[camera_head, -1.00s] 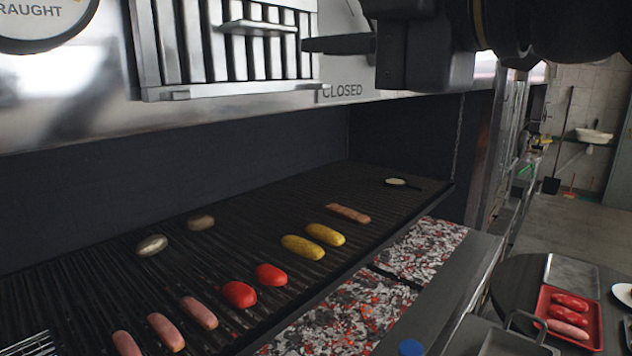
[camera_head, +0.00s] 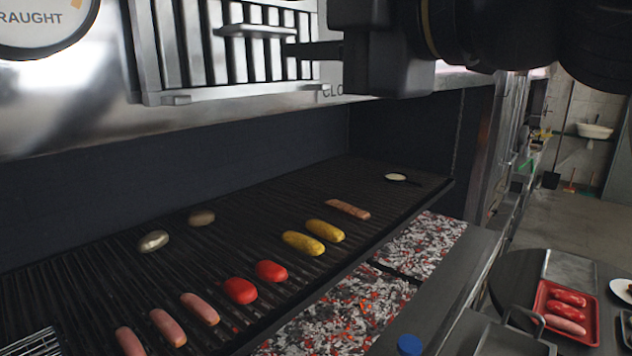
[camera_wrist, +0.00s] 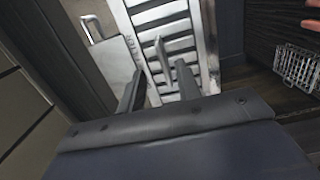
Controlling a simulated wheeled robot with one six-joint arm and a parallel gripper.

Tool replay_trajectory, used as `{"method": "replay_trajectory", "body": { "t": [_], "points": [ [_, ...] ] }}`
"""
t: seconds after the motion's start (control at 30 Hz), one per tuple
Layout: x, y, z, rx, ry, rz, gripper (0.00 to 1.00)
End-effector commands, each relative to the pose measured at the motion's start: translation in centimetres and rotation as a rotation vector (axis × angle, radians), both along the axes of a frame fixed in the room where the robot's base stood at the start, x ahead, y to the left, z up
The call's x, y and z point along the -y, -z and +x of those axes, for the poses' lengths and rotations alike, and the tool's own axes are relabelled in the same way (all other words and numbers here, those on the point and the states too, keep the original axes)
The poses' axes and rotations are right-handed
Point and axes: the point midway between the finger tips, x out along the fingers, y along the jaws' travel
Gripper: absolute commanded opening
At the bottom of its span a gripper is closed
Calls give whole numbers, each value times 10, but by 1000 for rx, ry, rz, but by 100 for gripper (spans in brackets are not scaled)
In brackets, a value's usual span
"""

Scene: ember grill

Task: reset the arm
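My gripper (camera_head: 314,50) is high in the head view, in front of the slatted steel draught vent (camera_head: 172,50) and its horizontal handle (camera_head: 256,30). In the head view its fingers show edge-on and overlap the vent's right side. I cannot tell whether a fingertip touches the vent.
The grill grate (camera_head: 110,275) below holds sausages, red and yellow pieces and mushrooms. Glowing coals (camera_head: 325,315) lie in front. A red tray (camera_head: 591,327) of sausages sits at lower right. A wire basket (camera_wrist: 297,75) shows in the wrist view. Space above the grate is open.

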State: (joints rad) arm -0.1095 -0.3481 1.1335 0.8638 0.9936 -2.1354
Motion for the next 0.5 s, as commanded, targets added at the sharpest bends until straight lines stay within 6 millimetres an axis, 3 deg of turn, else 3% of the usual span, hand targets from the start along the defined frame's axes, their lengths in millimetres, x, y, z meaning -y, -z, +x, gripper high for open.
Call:
{"method": "replay_trajectory", "body": {
  "t": [0.5],
  "points": [
    [20,1,-18,1,6,1,33]
  ]
}}
